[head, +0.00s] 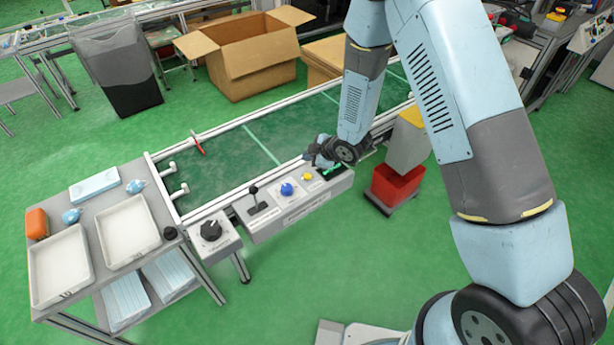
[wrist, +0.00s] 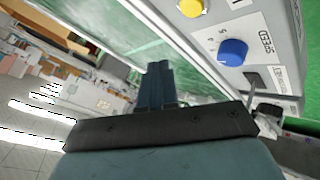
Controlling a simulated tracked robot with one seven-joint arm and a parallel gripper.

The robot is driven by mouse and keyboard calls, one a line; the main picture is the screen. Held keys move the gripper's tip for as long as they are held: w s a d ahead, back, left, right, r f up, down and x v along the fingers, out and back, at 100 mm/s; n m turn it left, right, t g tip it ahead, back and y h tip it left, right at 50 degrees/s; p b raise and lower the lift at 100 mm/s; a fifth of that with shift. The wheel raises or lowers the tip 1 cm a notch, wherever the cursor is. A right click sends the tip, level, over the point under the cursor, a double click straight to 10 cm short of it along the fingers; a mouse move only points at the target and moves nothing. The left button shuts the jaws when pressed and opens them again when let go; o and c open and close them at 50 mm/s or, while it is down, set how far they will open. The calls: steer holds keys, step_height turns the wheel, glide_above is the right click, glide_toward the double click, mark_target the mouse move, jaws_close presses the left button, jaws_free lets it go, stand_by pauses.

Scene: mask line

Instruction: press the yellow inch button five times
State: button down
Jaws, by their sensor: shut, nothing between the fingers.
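The yellow inch button (head: 307,177) is a small round button on the grey control panel (head: 290,212), just right of the blue speed knob (head: 287,189). In the wrist view the yellow button (wrist: 191,7) is at the top edge, partly cut off, with the blue knob (wrist: 233,50) below it. My gripper (head: 318,158) is close behind the yellow button in the head view, over the conveyor's near rail. In the wrist view its fingers (wrist: 157,82) are together and empty, apart from the button.
A cart with white trays (head: 62,265) stands left. A red bin (head: 397,187) stands right of the panel. Green floor is clear in front.

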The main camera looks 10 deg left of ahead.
mark_target(309, 177)
steer(key=shift+f, duration=2.95)
steer(key=shift+f, duration=0.75)
stand_by(0.5)
steer(key=shift+r, duration=3.35)
